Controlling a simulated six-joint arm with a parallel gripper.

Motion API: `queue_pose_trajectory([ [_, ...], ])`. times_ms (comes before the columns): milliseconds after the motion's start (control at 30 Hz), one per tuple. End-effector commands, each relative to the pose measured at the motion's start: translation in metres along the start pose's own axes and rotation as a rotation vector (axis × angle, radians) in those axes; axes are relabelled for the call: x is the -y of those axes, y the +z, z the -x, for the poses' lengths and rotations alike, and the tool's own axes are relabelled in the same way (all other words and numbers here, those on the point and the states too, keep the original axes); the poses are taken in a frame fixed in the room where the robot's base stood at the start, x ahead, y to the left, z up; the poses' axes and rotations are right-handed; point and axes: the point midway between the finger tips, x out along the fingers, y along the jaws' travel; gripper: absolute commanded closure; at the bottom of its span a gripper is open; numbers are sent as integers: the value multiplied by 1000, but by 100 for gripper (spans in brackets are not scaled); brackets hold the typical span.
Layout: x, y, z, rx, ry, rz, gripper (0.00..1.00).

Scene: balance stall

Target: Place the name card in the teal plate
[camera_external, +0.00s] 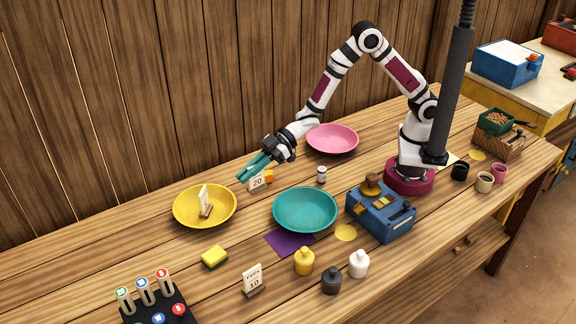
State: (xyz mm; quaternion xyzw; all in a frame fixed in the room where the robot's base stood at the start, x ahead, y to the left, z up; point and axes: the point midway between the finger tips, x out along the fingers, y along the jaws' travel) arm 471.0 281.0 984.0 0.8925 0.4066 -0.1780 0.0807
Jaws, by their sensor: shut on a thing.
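My gripper (244,178) has teal fingers and reaches left and down over the back of the table. It appears shut on a small white card marked 20 (257,182), which shows just below the fingers; the grip itself is partly hidden. The teal plate (305,210) lies to the right and nearer the front, and looks empty. Another card (204,197) on a small stand is in the yellow plate (183,218). A third card (253,279), marked 10, stands at the front. I cannot read a name on any card.
A small orange thing (269,176) is beside the card marked 20. A small jar (321,175) stands behind the teal plate, a purple mat (288,243) in front. A blue scale-like box (381,213) is right of it. Bottles (304,262) and a sponge (214,257) are in front.

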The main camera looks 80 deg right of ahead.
Motion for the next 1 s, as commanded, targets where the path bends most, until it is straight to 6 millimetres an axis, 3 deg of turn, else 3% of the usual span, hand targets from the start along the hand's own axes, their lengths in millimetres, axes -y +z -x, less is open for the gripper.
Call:
queue_pose_trajectory([
  [267, 8, -2, 7, -2, -62, 29, 100],
  [367, 28, -2, 25, -1, -195, 84, 100],
  [533, 73, 13, 72, 0, -474, 197, 100],
  [700, 98, 27, 107, 0, -637, 264, 100],
  [800, 103, 34, 111, 1, -664, 273, 100],
  [1000, 103, 61, 100, 2, -665, 272, 100],
])
